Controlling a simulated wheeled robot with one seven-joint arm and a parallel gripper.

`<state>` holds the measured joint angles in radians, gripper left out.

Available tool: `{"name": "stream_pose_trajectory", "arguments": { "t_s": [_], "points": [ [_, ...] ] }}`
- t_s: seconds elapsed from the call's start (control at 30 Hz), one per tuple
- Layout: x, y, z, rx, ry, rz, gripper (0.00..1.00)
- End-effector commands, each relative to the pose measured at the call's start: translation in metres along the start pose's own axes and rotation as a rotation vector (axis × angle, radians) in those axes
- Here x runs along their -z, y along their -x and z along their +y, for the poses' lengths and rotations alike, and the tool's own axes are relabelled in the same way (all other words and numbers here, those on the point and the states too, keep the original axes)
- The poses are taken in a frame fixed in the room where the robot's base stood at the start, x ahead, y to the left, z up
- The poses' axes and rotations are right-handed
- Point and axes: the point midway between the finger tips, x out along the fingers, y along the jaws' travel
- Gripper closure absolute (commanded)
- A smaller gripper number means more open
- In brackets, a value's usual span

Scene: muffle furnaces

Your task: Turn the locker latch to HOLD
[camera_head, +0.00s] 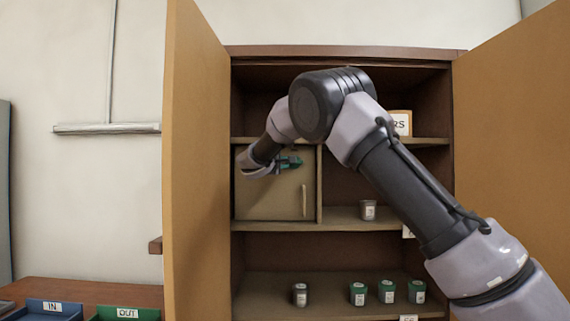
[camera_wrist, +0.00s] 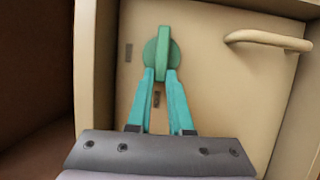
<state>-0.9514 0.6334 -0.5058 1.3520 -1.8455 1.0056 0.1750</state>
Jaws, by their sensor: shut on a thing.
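The locker is a small beige box with a closed door (camera_head: 265,198), on the left of the cabinet's middle level. Its green latch (camera_wrist: 162,45) is a round knob with a raised grip bar, seen close in the wrist view. The bar runs up and down in that view, in line with my fingers. My gripper (camera_wrist: 161,76) has its teal fingertips shut on the near end of the bar. In the head view my gripper (camera_head: 289,162) is at the door's upper part and largely covers the latch. Two small dark marks lie on the door beside and below the knob; I cannot read them.
A bar handle (camera_wrist: 268,41) sits on the locker door. The cabinet's doors (camera_head: 195,160) stand open on both sides. A grey jar (camera_head: 368,210) stands on the shelf right of the locker; several lidded jars (camera_head: 387,291) stand below. IN and OUT trays (camera_head: 128,313) are at lower left.

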Motion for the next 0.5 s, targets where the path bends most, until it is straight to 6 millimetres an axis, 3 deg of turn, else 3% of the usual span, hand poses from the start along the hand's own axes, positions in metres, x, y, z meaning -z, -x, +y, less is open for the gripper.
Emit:
{"name": "stream_pose_trajectory", "arguments": {
  "t_s": [0.27, 0.3, 0.33, 0.5],
  "points": [
    [0.0005, 0.0002, -0.0011, 0.001, 0.003, 0.001, 1.00],
    [0.0005, 0.0002, -0.0011, 0.001, 0.003, 0.001, 0.66],
    [0.0005, 0.0002, -0.0011, 0.001, 0.002, 0.001, 0.55],
    [0.0003, 0.0001, -0.0007, 0.001, 0.001, 0.001, 0.51]
  ]
}}
